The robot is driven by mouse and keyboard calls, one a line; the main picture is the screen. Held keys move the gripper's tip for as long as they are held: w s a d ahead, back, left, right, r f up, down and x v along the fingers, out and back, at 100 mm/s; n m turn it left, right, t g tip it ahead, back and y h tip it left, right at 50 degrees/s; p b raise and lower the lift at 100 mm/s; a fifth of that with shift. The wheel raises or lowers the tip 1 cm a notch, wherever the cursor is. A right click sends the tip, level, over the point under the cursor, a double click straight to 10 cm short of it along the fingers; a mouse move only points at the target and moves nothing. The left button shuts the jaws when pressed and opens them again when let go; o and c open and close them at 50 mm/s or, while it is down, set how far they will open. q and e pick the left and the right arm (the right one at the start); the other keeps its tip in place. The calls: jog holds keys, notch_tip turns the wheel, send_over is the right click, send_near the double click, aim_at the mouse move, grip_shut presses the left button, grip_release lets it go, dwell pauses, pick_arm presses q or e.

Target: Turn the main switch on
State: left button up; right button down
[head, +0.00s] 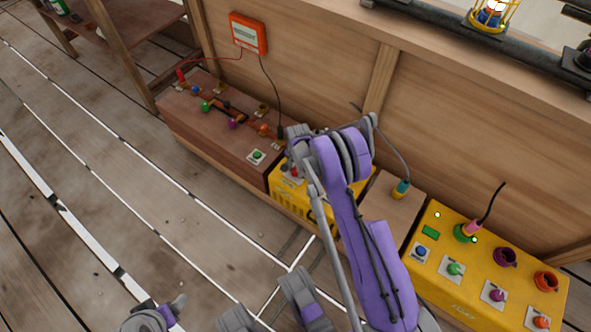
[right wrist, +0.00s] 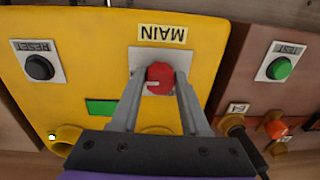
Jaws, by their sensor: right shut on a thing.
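The main switch is a red knob (right wrist: 160,76) on a pale plate, beside a label reading MAIN (right wrist: 162,33) that appears upside down in the right wrist view. A short pale mark lies across the knob. My right gripper (right wrist: 160,90) is shut on the knob, one finger on each side. The knob is on the yellow box (right wrist: 95,20). In the head view my right arm reaches to this box (head: 316,208), covering much of its top, and my right gripper (head: 291,160) is partly hidden.
A black RESET button (right wrist: 39,67) and a green display (right wrist: 101,107) are near the knob. A brown box with a green TEST button (head: 257,155) adjoins it. A larger yellow box (head: 480,278) stands right. An orange meter (head: 248,34) hangs on the wooden wall.

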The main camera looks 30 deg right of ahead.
aim_at(296, 172)
dwell(0.3)
jog(key=shift+c, duration=1.9)
grip_release()
notch_tip(296, 172, up, 11)
jog(key=p, duration=0.2)
jog(key=shift+s+p, duration=0.2)
jog(key=shift+p, duration=0.2)
